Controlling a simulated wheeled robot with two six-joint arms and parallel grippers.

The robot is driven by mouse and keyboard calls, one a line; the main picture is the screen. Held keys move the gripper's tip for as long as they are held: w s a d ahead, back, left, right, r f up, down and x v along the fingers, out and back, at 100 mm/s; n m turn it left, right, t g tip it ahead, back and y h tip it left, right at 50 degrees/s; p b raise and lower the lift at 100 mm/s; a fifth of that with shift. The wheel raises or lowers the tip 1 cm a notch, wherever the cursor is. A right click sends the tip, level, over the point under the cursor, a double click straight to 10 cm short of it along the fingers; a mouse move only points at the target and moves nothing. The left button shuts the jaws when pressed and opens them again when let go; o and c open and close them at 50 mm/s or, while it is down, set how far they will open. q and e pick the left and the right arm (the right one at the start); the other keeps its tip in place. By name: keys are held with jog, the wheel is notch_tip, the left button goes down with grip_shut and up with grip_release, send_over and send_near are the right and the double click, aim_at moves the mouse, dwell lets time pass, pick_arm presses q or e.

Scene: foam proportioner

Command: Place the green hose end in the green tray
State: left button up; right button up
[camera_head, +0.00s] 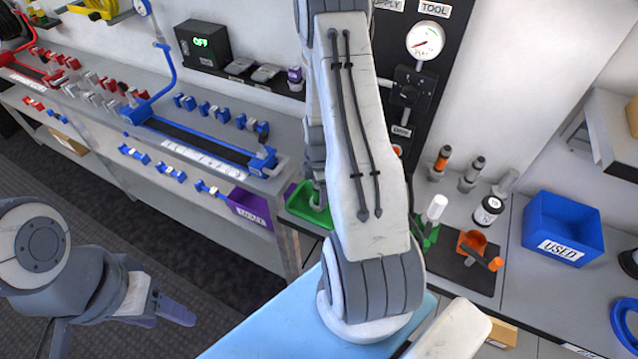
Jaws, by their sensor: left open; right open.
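The green tray (297,204) is on the bench near the middle, partly covered by my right arm. My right gripper (319,197) points down over the tray's right part; its fingers are small and partly hidden behind my arm. I cannot make out the green hose end clearly; it may be hidden around the tray. A green piece (428,236) stands right of my arm by a white-topped item; I cannot tell whether it belongs to the hose. My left gripper (172,309) is open and empty at the lower left, away from the tray.
A blue bin labelled USED (563,229) stands at the right. An orange holder (478,247) and a black-labelled bottle (488,211) stand nearby. Blue fittings line the left bench. A gauge panel (425,60) stands behind.

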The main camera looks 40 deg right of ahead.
jog(key=shift+r+b, duration=0.3)
jog(key=shift+r, duration=0.15)
notch_tip(320, 180, up, 11)
jog(key=shift+r+b, duration=0.15)
jog(key=shift+b, duration=1)
jog(key=s+a+r+m, duration=0.15)
jog(key=a+r, duration=0.25)
jog(key=a, duration=0.7)
jog(key=s+a+r+m, duration=0.15)
jog(key=a+r, duration=0.25)
jog(key=a, duration=0.7)
jog(key=s+a+r+m+y, duration=0.1)
jog(key=s+a+r+m, duration=0.1)
jog(key=s+a, duration=0.7)
jog(key=s+m, duration=0.1)
jog(key=s, duration=0.3)
jog(key=shift+s+a+r, duration=0.25)
jog(key=shift+s+a, duration=0.1)
jog(key=shift+a, duration=0.05)
